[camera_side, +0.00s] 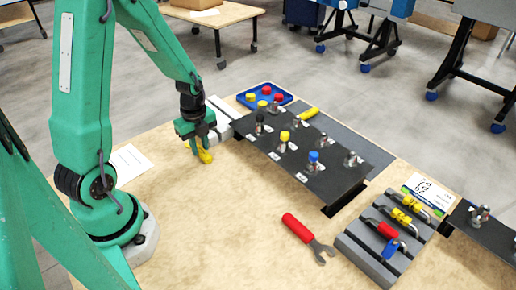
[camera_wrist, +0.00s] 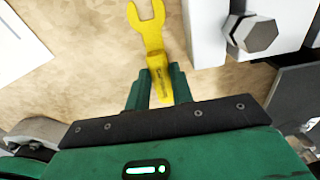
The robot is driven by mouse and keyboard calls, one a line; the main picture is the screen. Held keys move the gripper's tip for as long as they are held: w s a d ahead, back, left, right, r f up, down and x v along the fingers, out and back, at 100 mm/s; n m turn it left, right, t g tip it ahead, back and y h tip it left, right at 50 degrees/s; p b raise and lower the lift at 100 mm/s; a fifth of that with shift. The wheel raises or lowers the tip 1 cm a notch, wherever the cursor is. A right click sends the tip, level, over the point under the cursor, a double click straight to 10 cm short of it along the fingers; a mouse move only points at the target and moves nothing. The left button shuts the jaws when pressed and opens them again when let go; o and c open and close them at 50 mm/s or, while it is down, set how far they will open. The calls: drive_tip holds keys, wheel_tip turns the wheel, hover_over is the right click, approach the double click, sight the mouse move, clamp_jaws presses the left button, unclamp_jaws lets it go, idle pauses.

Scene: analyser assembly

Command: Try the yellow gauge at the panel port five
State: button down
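The yellow gauge (camera_wrist: 149,42) is a flat yellow piece with a forked open end and a handle. In the wrist view its fork points away from my gripper (camera_wrist: 158,88), whose fingers close on both sides of the handle. In the side view my gripper (camera_side: 196,138) holds the yellow gauge (camera_side: 204,155) low over the table, left of the dark panel (camera_side: 335,178).
A blue tray (camera_side: 287,99) with coloured caps is behind the panel. A red-handled wrench (camera_side: 308,238) lies in front. A grey rack (camera_side: 357,248) with yellow and red-handled tools stands at right. A white block (camera_wrist: 207,45) with a hex bolt is close beside the gauge.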

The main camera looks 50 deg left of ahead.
drive_tip(key=shift+r, duration=0.15)
drive_tip(key=shift+d+r, duration=0.25)
drive_tip(key=shift+r, duration=0.7)
drive_tip(key=shift+d+r, duration=0.25)
drive_tip(key=shift+r, duration=0.7)
drive_tip(key=shift+d+r, duration=0.25)
drive_tip(key=shift+r, duration=0.7)
drive_tip(key=shift+r, duration=0.15)
